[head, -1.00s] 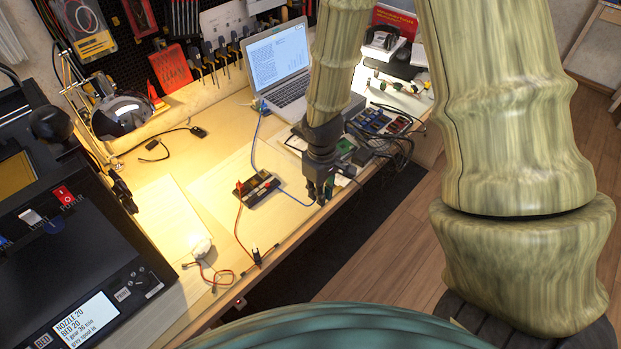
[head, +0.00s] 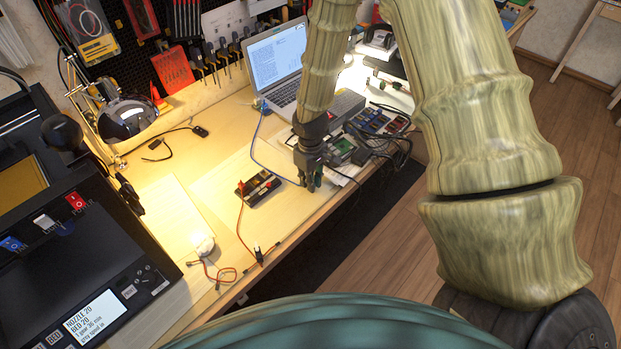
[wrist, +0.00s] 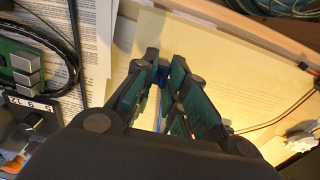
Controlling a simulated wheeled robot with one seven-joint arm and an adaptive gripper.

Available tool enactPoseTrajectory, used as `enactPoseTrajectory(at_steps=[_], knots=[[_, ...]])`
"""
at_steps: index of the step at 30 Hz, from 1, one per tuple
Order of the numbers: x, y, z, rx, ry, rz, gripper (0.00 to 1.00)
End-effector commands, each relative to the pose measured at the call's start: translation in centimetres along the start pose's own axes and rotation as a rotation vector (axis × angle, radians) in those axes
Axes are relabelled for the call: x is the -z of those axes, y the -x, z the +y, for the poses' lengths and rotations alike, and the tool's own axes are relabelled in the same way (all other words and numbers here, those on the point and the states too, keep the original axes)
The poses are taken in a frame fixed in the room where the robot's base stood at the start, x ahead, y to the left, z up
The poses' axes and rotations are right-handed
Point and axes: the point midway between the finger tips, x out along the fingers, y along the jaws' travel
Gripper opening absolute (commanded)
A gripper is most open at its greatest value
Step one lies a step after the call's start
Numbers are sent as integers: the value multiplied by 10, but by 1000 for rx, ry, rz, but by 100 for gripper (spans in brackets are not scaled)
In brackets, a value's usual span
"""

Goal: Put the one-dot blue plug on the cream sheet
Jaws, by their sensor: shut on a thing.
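My gripper (head: 309,186) is shut on a blue plug (wrist: 163,76); the wrist view shows only a sliver of it between the fingertips (wrist: 165,64). Its dots cannot be seen. A blue cord (head: 263,160) runs from near the laptop across the bench to my gripper. A pale cream sheet (wrist: 225,65) with faint print lies below and beyond the fingertips in the wrist view. It appears as a pale area (head: 215,182) left of my gripper in the head view. Whether the plug touches it cannot be told.
A black box (head: 258,189) with a red lead lies left of my gripper. A white printed sheet (wrist: 97,45) and a green board (wrist: 18,62) lie on the other side. A white piece (head: 204,246) with red wires sits near the front edge. A laptop (head: 277,62) stands behind.

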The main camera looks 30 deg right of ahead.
Motion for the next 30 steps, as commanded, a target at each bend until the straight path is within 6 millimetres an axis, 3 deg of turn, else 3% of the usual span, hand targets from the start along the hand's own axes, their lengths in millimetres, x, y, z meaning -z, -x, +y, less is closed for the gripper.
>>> enactPoseTrajectory(at_steps=[13,14,17,30], knots=[[0,-6,0,0,0,1,0],[0,-5,0,0,0,1,17],[0,-5,0,0,0,1,35],[0,0,0,0,0,2,35]])
